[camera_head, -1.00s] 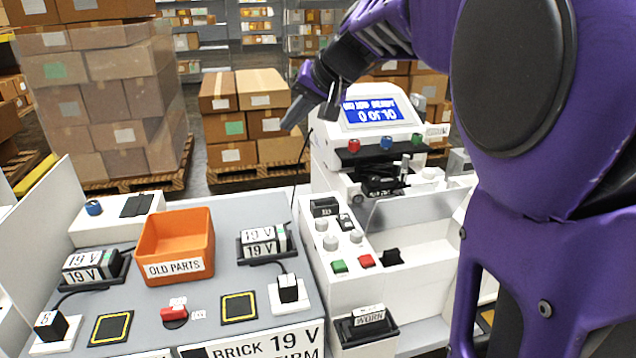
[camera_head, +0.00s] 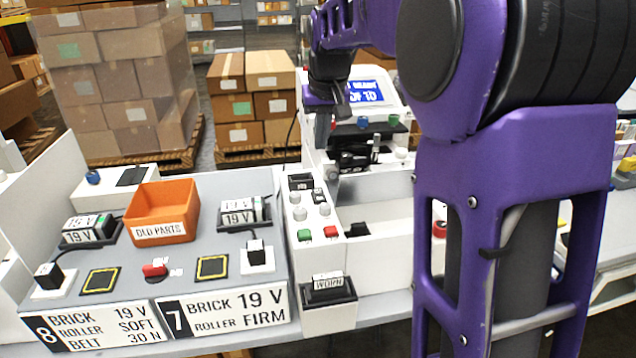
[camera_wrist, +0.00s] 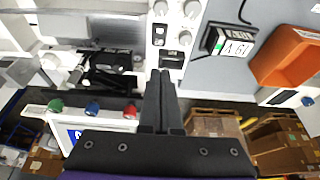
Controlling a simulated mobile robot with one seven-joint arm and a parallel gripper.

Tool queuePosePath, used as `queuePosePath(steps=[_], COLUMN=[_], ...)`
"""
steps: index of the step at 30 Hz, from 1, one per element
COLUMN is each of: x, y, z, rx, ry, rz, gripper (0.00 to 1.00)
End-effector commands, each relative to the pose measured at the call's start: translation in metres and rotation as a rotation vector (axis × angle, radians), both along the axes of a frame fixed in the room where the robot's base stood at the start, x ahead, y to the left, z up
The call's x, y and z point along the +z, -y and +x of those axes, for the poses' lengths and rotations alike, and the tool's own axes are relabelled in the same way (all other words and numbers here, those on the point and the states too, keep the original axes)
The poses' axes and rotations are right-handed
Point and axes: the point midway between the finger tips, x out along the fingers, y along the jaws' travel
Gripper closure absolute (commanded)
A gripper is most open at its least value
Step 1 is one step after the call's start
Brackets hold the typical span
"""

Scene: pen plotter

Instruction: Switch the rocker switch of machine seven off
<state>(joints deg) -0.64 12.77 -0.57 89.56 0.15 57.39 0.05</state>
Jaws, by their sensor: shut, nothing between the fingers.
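The sign for number seven (camera_head: 225,312) is on the front edge of the grey bench. The white machine's narrow control panel (camera_head: 318,255) stands right of it, with a large black part (camera_head: 300,182) at its far end and a small black switch-like part (camera_head: 319,196) beside that. I cannot tell which is the rocker switch or its position. In the wrist view, the large black part (camera_wrist: 172,60) and the small one (camera_wrist: 158,36) lie just ahead of the fingertips. My gripper (camera_wrist: 160,73) is shut and empty, above the far end of the machine, apparently touching nothing.
The panel also has knobs (camera_head: 300,213), a green button (camera_head: 304,235) and a red button (camera_head: 331,232). A lit screen (camera_head: 366,91) stands behind, partly hidden by my arm. An orange bin (camera_head: 162,212) and power bricks (camera_head: 240,215) sit on the grey bench (camera_head: 190,245).

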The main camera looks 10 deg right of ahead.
Motion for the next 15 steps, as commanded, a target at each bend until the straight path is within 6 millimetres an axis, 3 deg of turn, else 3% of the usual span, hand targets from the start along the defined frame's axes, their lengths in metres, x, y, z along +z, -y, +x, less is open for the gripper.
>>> queuePosePath(steps=[11,15], x=[-0.002,-0.013], y=[0.000,0.000], z=[0.000,0.004], rx=[0.001,0.000], ry=[-0.001,-0.003], rz=[-0.001,-0.001], gripper=[1.00,1.00])
